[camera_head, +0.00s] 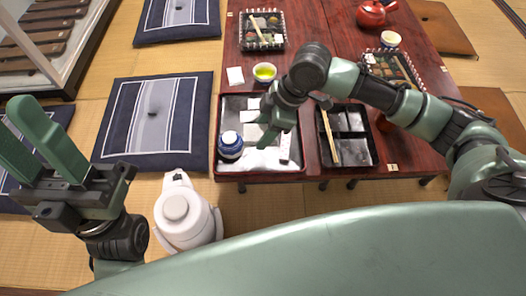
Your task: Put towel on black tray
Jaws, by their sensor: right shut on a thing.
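My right gripper (268,128) is over the glossy black tray (232,105) at the front left of the red-brown table. It is shut on a white towel (251,117), partly hidden by the fingers. I cannot tell whether the towel touches the tray. Another white strip (285,148) shows just right of the fingertips. My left gripper (37,140) is at the left, away from the table, with its fingers apart, pointing up and empty.
A blue and white jar (231,146) stands on the tray's left side. A green tea bowl (264,72) is behind it. A divided black box (351,122) with chopsticks lies right of the tray. A white pot (184,216) stands on the floor in front.

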